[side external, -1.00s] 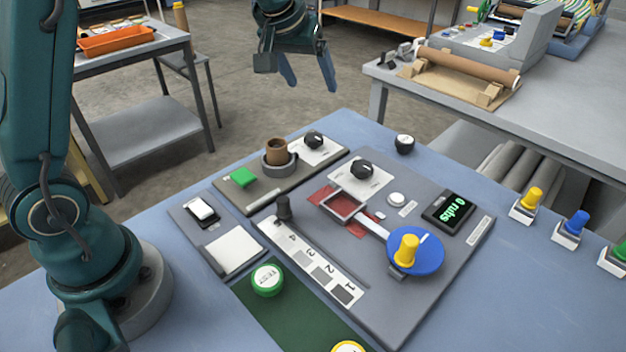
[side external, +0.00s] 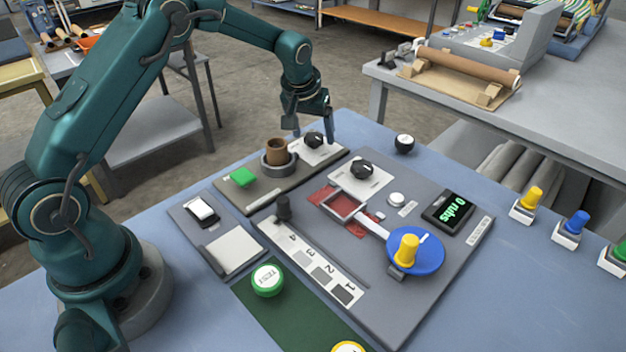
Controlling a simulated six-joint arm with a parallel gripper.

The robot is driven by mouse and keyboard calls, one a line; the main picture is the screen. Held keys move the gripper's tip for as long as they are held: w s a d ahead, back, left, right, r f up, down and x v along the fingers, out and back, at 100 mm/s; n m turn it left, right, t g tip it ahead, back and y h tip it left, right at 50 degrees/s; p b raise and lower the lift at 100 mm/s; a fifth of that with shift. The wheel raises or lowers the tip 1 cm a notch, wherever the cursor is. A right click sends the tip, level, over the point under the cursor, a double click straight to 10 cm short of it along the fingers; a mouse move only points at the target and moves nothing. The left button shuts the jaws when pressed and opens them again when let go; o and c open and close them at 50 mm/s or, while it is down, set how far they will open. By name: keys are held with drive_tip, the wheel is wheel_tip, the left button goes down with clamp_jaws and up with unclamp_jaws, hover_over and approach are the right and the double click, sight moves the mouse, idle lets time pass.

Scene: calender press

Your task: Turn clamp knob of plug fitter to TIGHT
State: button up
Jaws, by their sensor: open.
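The plug fitter appears to be the small dark panel (side external: 265,202) at the back left of the blue table; its label is too small to read. It has a brown plug (side external: 277,149) upright in a grey ring (side external: 279,168), a green button (side external: 240,176) and a black knob (side external: 313,140) on a white plate (side external: 318,152). My gripper (side external: 313,134) is open and points down at this knob, one finger on each side of it in the picture. I cannot tell whether the fingers touch it. The knob's markings are unreadable.
A larger grey panel (side external: 440,275) in front holds another black knob (side external: 361,169), a blue disc (side external: 418,250) with a yellow handle and a slider (side external: 284,208).

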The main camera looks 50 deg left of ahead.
clamp_jaws()
drive_tip(key=shift+m, duration=0.3)
drive_tip(key=m+h, duration=0.1)
drive_tip(key=m, duration=0.2)
drive_tip(key=shift+a+h, duration=0.15)
drive_tip(key=shift+h, duration=0.15)
drive_tip(key=m+h, duration=0.1)
drive_tip(key=m, duration=0.4)
drive_tip(key=shift+a+h, duration=0.2)
drive_tip(key=shift+h, duration=0.2)
drive_tip(key=m, duration=0.2)
drive_tip(key=m+h, duration=0.1)
drive_tip(key=m, duration=0.1)
drive_tip(key=shift+w+a+m+g+h, duration=0.1)
drive_tip(key=shift+m+g+h, duration=0.2)
drive_tip(key=shift+m+g, duration=0.4)
drive_tip(key=shift+m, duration=0.7)
drive_tip(key=shift+m+g+h, duration=0.3)
drive_tip(key=shift+m+h, duration=0.1)
drive_tip(key=shift+m, duration=0.5)
